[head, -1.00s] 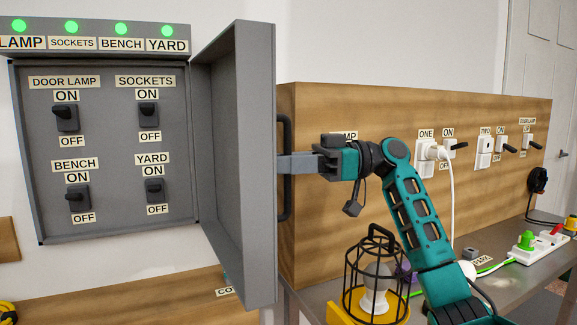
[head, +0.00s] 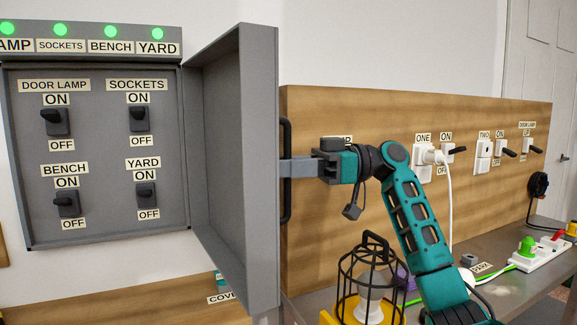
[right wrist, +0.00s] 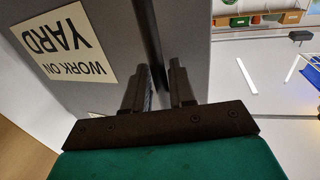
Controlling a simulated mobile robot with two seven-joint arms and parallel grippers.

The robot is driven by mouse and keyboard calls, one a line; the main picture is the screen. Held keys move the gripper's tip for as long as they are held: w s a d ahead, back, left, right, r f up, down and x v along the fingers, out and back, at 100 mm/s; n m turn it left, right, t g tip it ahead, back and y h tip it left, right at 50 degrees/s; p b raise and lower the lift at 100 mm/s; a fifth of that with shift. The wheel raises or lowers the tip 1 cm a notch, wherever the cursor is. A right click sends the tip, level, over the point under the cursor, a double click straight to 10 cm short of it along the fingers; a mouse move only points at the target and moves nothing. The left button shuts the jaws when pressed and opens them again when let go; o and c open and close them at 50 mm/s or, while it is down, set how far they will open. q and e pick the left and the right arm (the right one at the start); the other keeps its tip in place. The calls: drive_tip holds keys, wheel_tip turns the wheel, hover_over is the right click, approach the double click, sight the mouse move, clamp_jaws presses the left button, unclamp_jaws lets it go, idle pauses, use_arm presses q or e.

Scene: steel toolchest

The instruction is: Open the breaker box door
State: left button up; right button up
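The grey breaker box (head: 95,235) is on the wall at the left of the head view. Its door (head: 262,180) stands wide open, swung out to the right, so the switches inside show. A dark bar handle (head: 287,205) is on the door's outer face. My right gripper (head: 285,168) reaches the handle from the right, partly hidden by the door's edge. In the right wrist view its fingers (right wrist: 160,88) sit on either side of the dark handle bar (right wrist: 151,40), closed around it. My left gripper is not in view.
A wooden board (head: 360,105) with sockets and switches stands behind my right arm. Below it, a caged lamp (head: 368,280) and a white power strip (head: 540,254) are on the bench (head: 510,290). Four green lights top the box.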

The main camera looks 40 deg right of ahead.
drive_tip(key=shift+o, duration=0.7)
drive_tip(key=shift+s+d, duration=0.15)
drive_tip(key=shift+d, duration=0.1)
drive_tip(key=v, duration=1.2)
drive_tip(key=shift+d+b, duration=0.2)
drive_tip(key=shift+b, duration=0.25)
drive_tip(key=shift+s+a, duration=0.1)
